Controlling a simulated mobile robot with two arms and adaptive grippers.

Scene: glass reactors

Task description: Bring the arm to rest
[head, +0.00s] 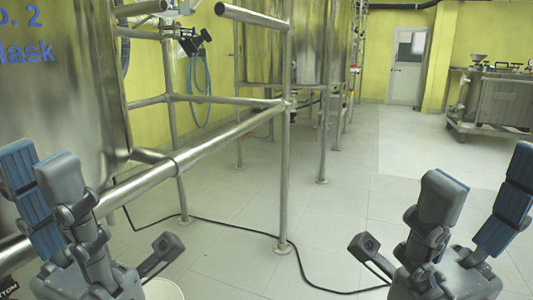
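My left gripper (100,205) is at the lower left of the head view, in front of the steel railing and a large steel vessel. Its fingers with blue pads are spread apart, and nothing is between them. My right gripper (438,205) is at the lower right, above the tiled floor. Its fingers are also spread and empty. The lower parts of both arms are cut off by the bottom edge of the picture.
The steel vessel (85,85) fills the left. A steel pipe railing (230,132) runs in front of it. A black cable (232,227) crosses the floor. A white bucket (163,289) stands at the bottom. A steel cart (500,100) is at the back right.

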